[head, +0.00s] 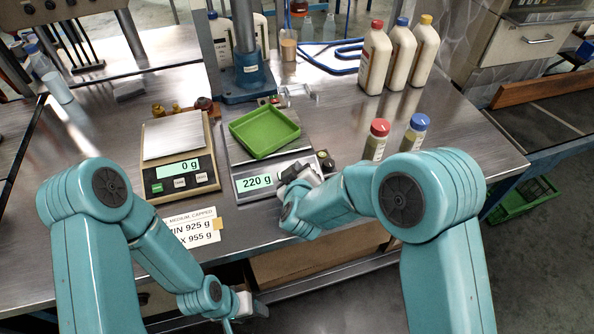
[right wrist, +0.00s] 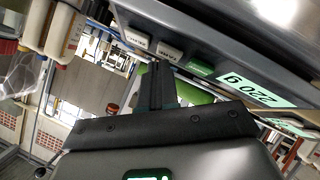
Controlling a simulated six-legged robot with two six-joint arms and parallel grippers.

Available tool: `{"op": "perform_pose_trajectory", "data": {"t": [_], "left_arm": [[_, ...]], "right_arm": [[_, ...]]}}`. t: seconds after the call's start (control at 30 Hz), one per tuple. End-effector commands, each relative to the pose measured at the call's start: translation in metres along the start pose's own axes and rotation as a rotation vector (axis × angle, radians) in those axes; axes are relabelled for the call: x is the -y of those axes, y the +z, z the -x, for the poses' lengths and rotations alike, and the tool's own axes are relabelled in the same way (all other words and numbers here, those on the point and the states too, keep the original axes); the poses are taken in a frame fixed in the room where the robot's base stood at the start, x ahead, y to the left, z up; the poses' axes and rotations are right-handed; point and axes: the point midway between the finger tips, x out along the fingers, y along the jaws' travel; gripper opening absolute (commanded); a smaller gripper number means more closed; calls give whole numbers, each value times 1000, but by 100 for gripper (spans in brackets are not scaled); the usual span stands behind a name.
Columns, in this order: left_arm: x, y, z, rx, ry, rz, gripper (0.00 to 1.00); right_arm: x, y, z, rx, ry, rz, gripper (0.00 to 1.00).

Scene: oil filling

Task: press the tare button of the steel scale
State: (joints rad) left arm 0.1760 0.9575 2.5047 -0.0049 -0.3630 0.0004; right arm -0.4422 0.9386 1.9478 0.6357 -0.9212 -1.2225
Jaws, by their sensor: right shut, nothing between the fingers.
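The steel scale (head: 248,183) stands right of the beige scale and reads 220 g, with a green tray (head: 265,131) on its pan. My right gripper (head: 298,172) is at its front panel, right of the display, and covers the buttons there. In the right wrist view the panel is upside down, with the display (right wrist: 262,90), a green button (right wrist: 201,69) and two pale buttons (right wrist: 169,51). The shut, empty fingers (right wrist: 158,72) end close to the pale buttons; I cannot tell whether they touch. My left gripper (head: 245,305) hangs low before the table; its jaws are unclear.
The beige scale (head: 180,160) reads 0 g, with a paper label (head: 190,228) in front. A red-capped jar (head: 376,140) and a blue-capped jar (head: 414,134) stand right of the steel scale. White bottles (head: 400,55) stand behind. A blue-based column (head: 247,80) rises behind the tray.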

Motion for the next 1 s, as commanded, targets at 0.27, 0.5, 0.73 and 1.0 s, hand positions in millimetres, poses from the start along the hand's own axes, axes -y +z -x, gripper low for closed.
{"op": "perform_pose_trajectory", "data": {"t": [0.27,0.5,0.73,1.0], "left_arm": [[1,0,-3,0,0,0,60],[2,0,-5,0,0,0,60],[2,0,-4,0,0,0,60],[-1,0,3,0,0,0,60]], "right_arm": [[2,2,-3,0,0,0,0],[4,4,-5,1,0,0,0],[3,4,-4,1,-1,0,0],[-2,-2,2,1,0,0,0]]}}
